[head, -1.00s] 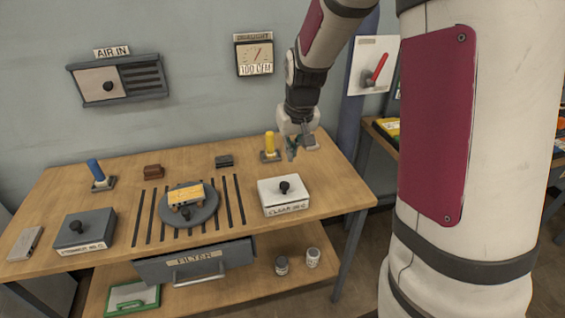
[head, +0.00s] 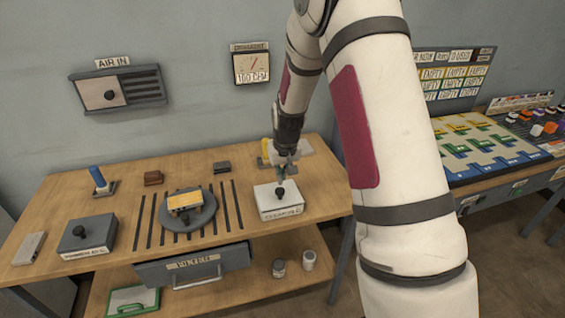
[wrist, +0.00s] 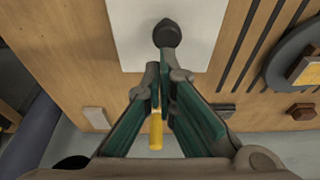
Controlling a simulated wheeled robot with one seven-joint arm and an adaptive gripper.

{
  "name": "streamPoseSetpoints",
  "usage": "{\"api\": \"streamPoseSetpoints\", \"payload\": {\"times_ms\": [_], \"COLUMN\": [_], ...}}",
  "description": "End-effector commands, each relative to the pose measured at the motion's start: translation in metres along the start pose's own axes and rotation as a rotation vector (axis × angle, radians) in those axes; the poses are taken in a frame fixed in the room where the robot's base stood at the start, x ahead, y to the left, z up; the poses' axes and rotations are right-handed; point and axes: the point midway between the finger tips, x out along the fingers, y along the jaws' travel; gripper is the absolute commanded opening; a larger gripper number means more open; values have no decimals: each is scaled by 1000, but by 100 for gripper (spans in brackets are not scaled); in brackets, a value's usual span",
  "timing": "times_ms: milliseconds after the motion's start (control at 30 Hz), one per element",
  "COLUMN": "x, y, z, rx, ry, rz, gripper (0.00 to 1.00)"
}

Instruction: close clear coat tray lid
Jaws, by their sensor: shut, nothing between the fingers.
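The clear coat tray (head: 279,206) is a white box with a label on its front, at the right end of the wooden workbench. Its white lid lies flat on top, with a black knob (head: 280,194) in the middle. In the wrist view the white lid (wrist: 135,35) fills the top centre, with the knob (wrist: 167,34) near its lower edge. My gripper (head: 281,180) is just above and behind the knob. In the wrist view the fingertips of my gripper (wrist: 164,68) are together and empty, close to the knob. Whether they touch it I cannot tell.
A yellow-handled holder (head: 267,152) stands behind the tray. A grey turntable (head: 187,211) with a yellow part sits left, over dark slots. Bare bench top lies right of the white tray.

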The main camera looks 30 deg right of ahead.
Motion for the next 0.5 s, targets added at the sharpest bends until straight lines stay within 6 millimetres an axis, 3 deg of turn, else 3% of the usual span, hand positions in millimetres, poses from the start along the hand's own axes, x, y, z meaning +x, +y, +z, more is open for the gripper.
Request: {"api": "streamPoseSetpoints", "payload": {"times_ms": [200,500], "x": [16,17], "y": [0,0], "z": [5,5], "rx": [0,0], "ry": [-1,1], "rz": [0,0], "gripper": [0,0]}}
